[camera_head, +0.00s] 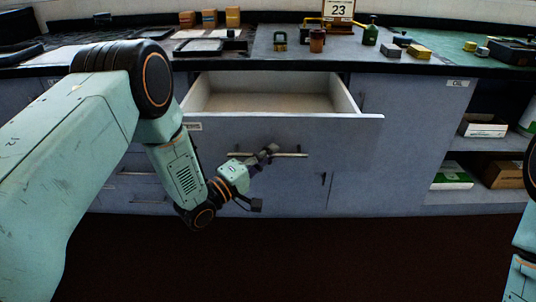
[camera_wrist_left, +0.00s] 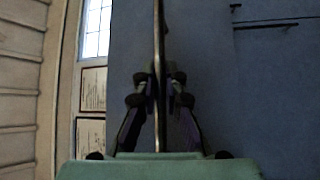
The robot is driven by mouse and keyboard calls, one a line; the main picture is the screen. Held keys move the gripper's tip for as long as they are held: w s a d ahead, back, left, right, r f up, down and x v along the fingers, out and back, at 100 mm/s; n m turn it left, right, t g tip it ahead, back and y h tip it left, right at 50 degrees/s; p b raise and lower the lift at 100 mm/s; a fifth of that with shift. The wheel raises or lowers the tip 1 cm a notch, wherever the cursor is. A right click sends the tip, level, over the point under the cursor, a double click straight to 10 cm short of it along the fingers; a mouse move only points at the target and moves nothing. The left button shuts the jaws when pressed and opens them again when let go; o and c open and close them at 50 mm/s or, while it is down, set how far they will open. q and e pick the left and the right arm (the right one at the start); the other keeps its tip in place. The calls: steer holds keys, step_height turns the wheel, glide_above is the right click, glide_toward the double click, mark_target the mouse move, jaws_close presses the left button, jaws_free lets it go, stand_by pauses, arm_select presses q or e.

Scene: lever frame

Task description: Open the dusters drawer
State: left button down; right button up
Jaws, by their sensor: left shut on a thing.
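The drawer (camera_head: 330,130) in the grey-blue cabinet stands pulled out, with its pale inside showing and looking empty. A thin horizontal bar handle (camera_head: 292,155) runs across the front. My left gripper (camera_head: 267,153) is at the middle of this handle, shut on it. In the left wrist view the handle (camera_wrist_left: 158,35) runs upright between the two fingers of my left gripper (camera_wrist_left: 158,90). My right gripper is out of view.
Open shelves with boxes (camera_head: 483,127) are at right. The dark floor (camera_head: 300,260) in front is clear.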

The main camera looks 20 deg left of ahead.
arm_select(q)
steer(key=shift+s+r, duration=0.1)
stand_by(0.5)
steer(key=c, duration=1.4)
jaws_free()
steer(key=v, duration=1.2)
